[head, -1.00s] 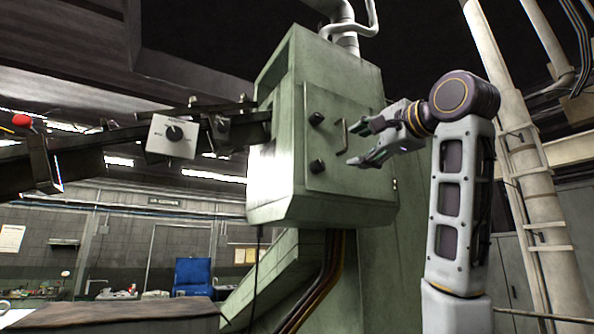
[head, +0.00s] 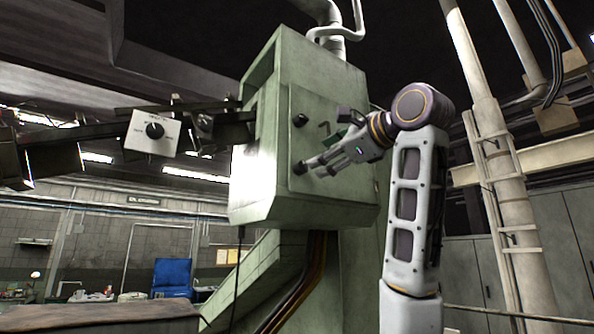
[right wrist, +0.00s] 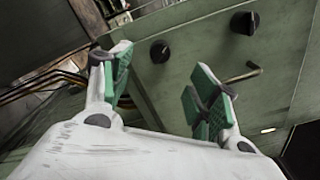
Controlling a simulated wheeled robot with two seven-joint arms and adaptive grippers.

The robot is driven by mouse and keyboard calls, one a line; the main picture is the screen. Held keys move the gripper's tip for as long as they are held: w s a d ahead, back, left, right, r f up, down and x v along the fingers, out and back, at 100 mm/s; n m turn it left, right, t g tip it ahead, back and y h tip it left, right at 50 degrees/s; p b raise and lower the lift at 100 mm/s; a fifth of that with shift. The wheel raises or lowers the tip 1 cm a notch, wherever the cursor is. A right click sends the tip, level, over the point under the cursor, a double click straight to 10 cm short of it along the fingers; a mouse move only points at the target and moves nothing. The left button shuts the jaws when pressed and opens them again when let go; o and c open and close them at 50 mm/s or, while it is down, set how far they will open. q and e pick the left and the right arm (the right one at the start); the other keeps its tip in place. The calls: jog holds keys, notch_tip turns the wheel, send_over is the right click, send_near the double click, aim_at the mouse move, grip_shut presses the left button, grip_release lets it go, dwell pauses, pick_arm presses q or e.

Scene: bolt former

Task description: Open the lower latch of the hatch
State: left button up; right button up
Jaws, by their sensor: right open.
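The hatch (head: 310,148) is a flat green door panel on the front of the green machine cabinet. Its upper latch (head: 300,120) and lower latch (head: 299,168) are black knobs along the left side; they also show in the right wrist view as the upper latch (right wrist: 244,23) and the lower latch (right wrist: 160,52). My right gripper (head: 315,168) is open and empty, its fingertips just right of the lower latch. In the right wrist view, the lower latch lies ahead of the gap between the green-padded fingers (right wrist: 162,88), apart from both. My left gripper is not in view.
A bent bar handle (right wrist: 242,73) sticks out from the hatch near the right finger in the right wrist view. A pale column (head: 490,130) with rungs rises at the right.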

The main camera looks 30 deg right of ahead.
aim_at(305, 166)
dwell(0.5)
jog(key=w+p, duration=0.1)
jog(key=w, duration=0.2)
jog(key=w+p, duration=0.1)
jog(key=w, duration=0.1)
jog(key=w+p, duration=0.1)
jog(key=w, duration=0.2)
jog(key=shift+w+a, duration=0.3)
jog(key=shift+w, duration=0.05)
jog(key=n, duration=0.1)
jog(key=n+p, duration=0.1)
jog(key=n, duration=0.1)
jog(key=shift+s, duration=0.25)
jog(key=n, duration=0.2)
jog(key=shift+w+a+n, duration=0.1)
jog(key=shift+n, duration=0.2)
jog(key=shift+n+p, duration=0.3)
jog(key=shift+n, duration=0.5)
grip_shut()
